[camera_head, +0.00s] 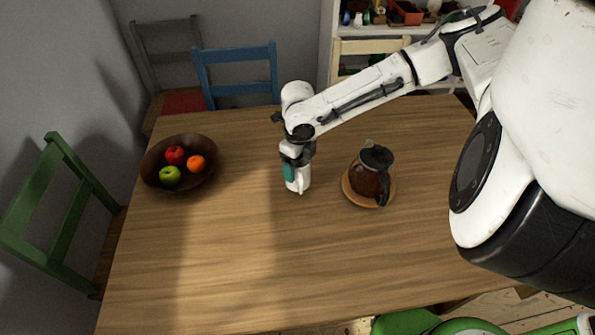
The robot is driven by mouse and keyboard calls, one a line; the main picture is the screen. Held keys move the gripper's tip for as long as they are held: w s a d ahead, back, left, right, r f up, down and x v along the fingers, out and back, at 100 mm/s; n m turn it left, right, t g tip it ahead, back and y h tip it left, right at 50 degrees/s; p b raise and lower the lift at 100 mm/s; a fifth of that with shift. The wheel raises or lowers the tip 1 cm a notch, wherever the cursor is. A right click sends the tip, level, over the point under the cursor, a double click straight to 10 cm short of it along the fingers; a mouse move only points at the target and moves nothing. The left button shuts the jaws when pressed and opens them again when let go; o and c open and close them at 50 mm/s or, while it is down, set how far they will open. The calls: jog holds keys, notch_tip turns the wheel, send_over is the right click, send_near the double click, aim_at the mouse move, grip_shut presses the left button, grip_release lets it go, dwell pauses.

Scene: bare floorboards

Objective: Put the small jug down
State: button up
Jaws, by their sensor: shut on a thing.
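My gripper (297,160) points down over the middle of the wooden table (230,260). It is shut on a small white and teal thing, which I take for the small jug (302,183). The jug looks upright, with its top hidden by the gripper. I cannot tell whether its base touches the table or hangs just above it.
A glass coffee pot (368,180) with dark contents stands on a round wooden coaster (352,196) to the right. A dark bowl (205,181) of fruit stands at the left. The front of the table is clear. Chairs stand around, including a blue one (238,53) and a green one (60,200).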

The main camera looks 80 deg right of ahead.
aim_at(297, 173)
jog(key=shift+w+d+f, duration=0.15)
jog(key=shift+f, duration=0.1)
jog(key=shift+d+f+p, duration=0.1)
jog(key=shift+f+p, duration=0.25)
jog(key=shift+f, duration=1.35)
jog(key=shift+f, duration=0.15)
jog(key=o, duration=1.2)
